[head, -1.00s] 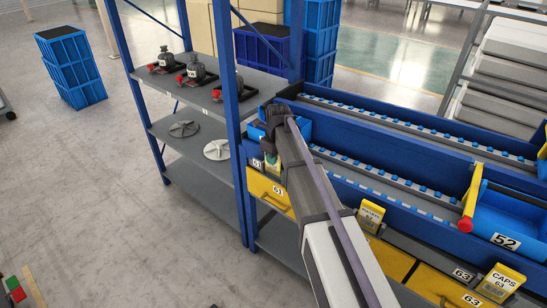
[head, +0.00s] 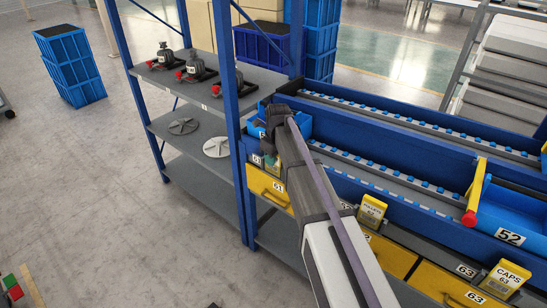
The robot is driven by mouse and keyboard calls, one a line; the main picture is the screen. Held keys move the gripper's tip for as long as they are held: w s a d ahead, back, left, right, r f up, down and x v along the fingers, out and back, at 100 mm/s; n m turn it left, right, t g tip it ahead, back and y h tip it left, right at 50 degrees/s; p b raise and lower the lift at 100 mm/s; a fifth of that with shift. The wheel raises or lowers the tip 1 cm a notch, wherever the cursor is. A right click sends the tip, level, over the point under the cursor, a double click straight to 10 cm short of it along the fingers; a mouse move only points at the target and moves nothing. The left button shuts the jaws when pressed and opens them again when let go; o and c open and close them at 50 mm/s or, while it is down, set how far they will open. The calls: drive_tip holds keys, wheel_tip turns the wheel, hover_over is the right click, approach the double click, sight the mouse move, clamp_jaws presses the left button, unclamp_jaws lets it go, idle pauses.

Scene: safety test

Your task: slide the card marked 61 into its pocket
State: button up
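My gripper (head: 270,140) is at the left end of the blue and yellow rack, low in front of a small blue bin (head: 296,124). My own arm and wrist cover most of it, so its fingers do not show clearly. A small yellow-green piece (head: 272,162) shows just under it, and I cannot tell whether it is the card or its holder. The yellow drawer (head: 268,187) below carries a label marked 61 (head: 278,187). The card marked 61 and its pocket cannot be made out for certain.
Yellow cards in holders stand along the rack front, one reading PULLEYS 62 (head: 372,209) and one CAPS 63 (head: 506,280). A blue bin marked 52 (head: 509,237) is at the right. A grey shelf (head: 215,88) with dark parts stands at the left. The left floor is open.

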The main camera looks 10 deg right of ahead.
drive_tip(key=shift+o, duration=1.3)
drive_tip(key=shift+r, duration=0.1)
drive_tip(key=r+p, duration=0.7)
drive_tip(key=s+r+p, duration=0.1)
drive_tip(key=r+p, duration=0.3)
drive_tip(key=shift+d, duration=0.35)
wheel_tip(320, 180, up, 7)
drive_tip(key=p, duration=0.6)
drive_tip(key=shift+f+p, duration=0.2)
drive_tip(key=shift+p, duration=0.2)
drive_tip(key=shift+w, duration=0.1)
